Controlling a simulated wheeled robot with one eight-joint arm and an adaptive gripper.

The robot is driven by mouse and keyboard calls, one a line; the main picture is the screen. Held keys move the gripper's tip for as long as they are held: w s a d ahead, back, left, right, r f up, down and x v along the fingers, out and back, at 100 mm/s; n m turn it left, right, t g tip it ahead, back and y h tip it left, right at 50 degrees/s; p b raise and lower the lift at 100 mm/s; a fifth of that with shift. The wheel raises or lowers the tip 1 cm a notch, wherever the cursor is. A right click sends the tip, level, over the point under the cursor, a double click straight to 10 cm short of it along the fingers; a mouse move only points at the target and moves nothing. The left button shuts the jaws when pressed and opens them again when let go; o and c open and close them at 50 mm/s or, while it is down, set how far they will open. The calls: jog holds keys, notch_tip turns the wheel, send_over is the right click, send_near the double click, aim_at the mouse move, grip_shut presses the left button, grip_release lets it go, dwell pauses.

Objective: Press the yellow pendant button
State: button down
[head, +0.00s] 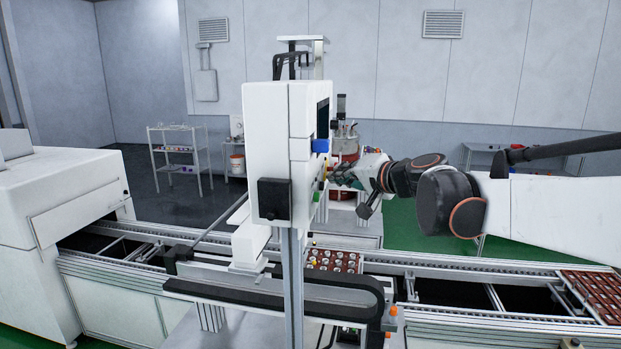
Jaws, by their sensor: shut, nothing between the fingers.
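My arm reaches in from the right. My gripper (332,176) is shut and empty, with its tips pointing left at the right side of the white machine housing (265,140). A small yellow spot (325,166), which looks like the yellow button, shows at that edge right by the fingertips. A small green spot (317,197) is just below it. The button panel faces away to the right and is seen almost edge-on. I cannot tell whether the fingertips touch the yellow button.
A blue part (321,146) juts from the housing just above my gripper. A conveyor (450,268) runs below, with a tray of parts (335,252) on it and another brown tray (598,284) at the right. A large white machine (70,200) stands left. Space above my arm is clear.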

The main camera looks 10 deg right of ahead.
jog(key=shift+d, duration=0.15)
jog(key=shift+s+d, duration=0.3)
jog(key=shift+d, duration=0.35)
jog(key=shift+d, duration=0.1)
jog(key=d, duration=0.1)
jog(key=s+d, duration=0.1)
jog(key=d, duration=0.2)
jog(key=shift+s+d, duration=0.25)
jog(key=shift+d, duration=0.05)
jog(key=shift+f, duration=0.1)
dwell(0.5)
